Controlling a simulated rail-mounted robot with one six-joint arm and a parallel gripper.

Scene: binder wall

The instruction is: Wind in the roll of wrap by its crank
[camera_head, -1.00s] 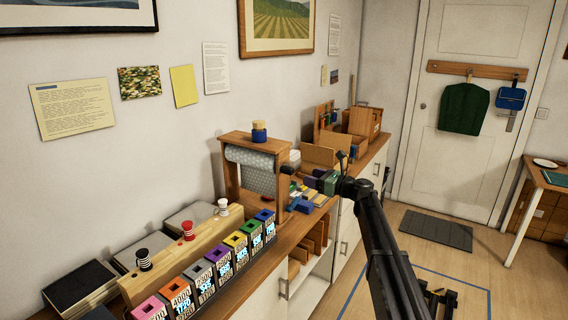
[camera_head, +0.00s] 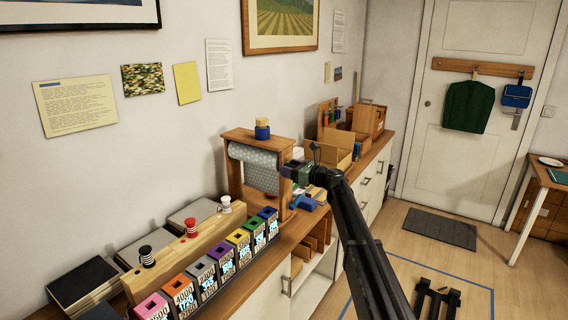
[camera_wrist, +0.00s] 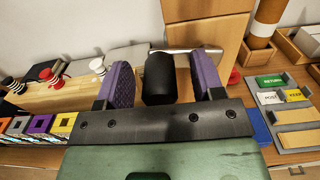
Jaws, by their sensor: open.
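The roll of wrap (camera_head: 252,153), pale and patterned, lies across a wooden stand (camera_head: 232,178) on the cabinet top, with a sheet hanging below it. My gripper (camera_head: 294,170) is at the stand's right side in the head view and covers the crank there. In the wrist view my gripper (camera_wrist: 162,66) has its two purple fingers apart. The crank's black handle (camera_wrist: 158,82) stands between them, with a visible gap on both sides. The metal crank arm (camera_wrist: 200,50) runs from the handle to the right, across the wooden side post.
A striped row of coloured boxes (camera_head: 209,270) and several small knobs (camera_head: 191,228) stand left of the roll. A labelled grey tray (camera_wrist: 270,97) is right of my gripper. Open wooden boxes (camera_head: 326,157) stand farther along the cabinet. The floor to the right is mostly clear.

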